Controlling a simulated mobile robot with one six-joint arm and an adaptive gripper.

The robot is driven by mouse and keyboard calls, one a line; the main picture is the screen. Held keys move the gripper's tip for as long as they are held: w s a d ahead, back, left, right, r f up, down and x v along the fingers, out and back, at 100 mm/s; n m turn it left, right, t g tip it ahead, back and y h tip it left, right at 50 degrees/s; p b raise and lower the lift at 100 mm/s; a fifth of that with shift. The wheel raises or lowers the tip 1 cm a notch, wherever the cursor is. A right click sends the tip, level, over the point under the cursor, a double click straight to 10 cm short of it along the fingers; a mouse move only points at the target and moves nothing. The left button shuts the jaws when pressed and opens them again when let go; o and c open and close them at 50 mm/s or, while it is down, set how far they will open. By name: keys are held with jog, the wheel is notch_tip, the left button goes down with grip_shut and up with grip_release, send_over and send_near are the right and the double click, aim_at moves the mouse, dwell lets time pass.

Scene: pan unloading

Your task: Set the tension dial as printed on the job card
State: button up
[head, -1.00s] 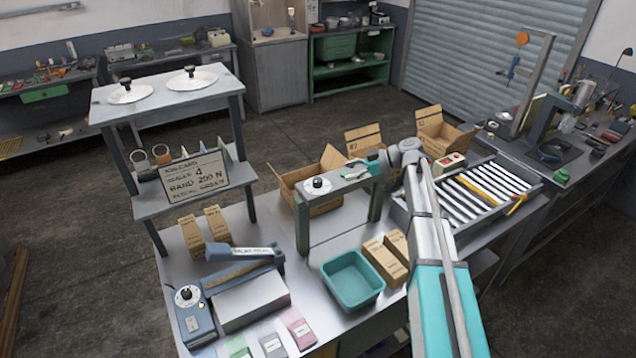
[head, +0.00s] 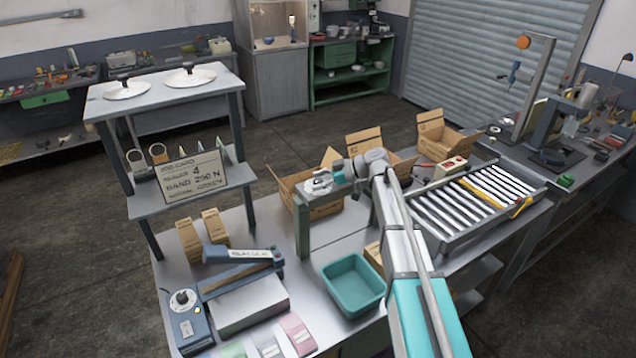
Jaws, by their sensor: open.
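The job card (head: 194,177) leans on the shelf at the left. Its small print seems to read a number 4 on one line and "BAND 250 N" below; the last line is blurred. A second dial (head: 182,300) with a black knob sits on the blue sealer (head: 192,328) at the front left.
A teal bin (head: 354,285) stands right of the arch, with a carton (head: 374,256) partly behind my arm. Open boxes (head: 285,183) lie behind the arch. A roller conveyor (head: 470,208) is at the right. Small cartons (head: 190,240) stand below the card shelf.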

grip_shut()
dwell(0.4)
